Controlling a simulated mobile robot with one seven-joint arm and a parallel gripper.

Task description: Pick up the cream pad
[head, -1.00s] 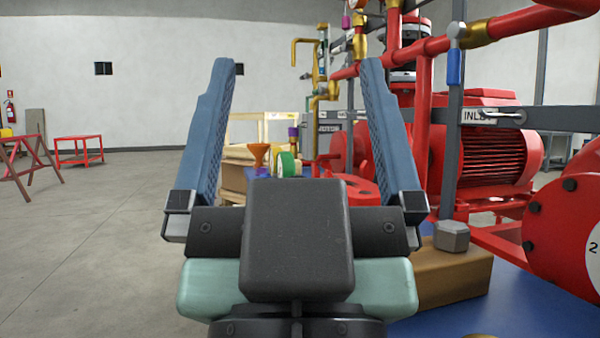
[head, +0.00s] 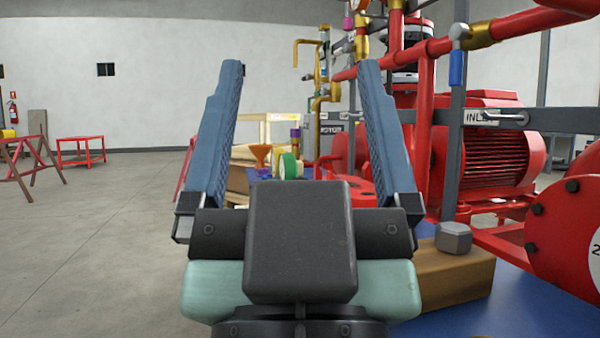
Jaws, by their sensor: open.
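My gripper (head: 301,66) is in the middle of the head view, its two blue ridged fingers wide apart and pointing away from me. Nothing is between the fingers at close range. I cannot make out the cream pad for certain. A pale tan flat thing (head: 246,153) shows low behind the left finger, partly hidden by it, well beyond my gripper. I cannot tell whether it is the pad.
Beyond the gripper are an orange funnel (head: 260,153), a green tape roll (head: 288,166) and a pale wooden stand (head: 281,122). Red pump pipes and a motor (head: 490,150) crowd the right, with a brown block (head: 455,275) nearby.

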